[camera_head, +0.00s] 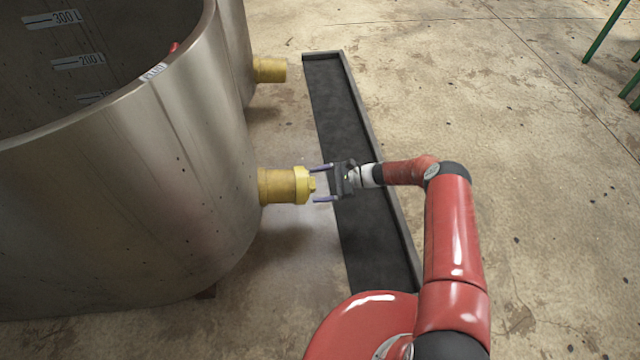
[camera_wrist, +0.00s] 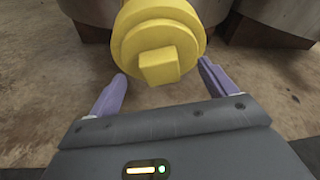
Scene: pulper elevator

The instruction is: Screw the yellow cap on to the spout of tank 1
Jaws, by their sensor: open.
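The yellow cap (camera_head: 303,185) sits at the end of the yellow spout (camera_head: 275,186) on the near steel tank (camera_head: 150,190). In the wrist view the cap (camera_wrist: 158,30) faces me, with a square knob (camera_wrist: 159,67) at its centre. I cannot tell how tightly the cap sits on the spout. My gripper (camera_head: 321,184) is open in front of the cap. In the wrist view the fingers of my gripper (camera_wrist: 160,85) stand to the left and right below the knob, apart from it. Nothing is between them.
A second tank (camera_head: 235,40) behind has its own yellow spout (camera_head: 270,70). A dark shallow trough (camera_head: 335,110) with raised edges runs along the floor beneath my gripper. Green metal legs (camera_head: 603,32) stand at the top right. The concrete floor (camera_head: 540,200) to the right is clear.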

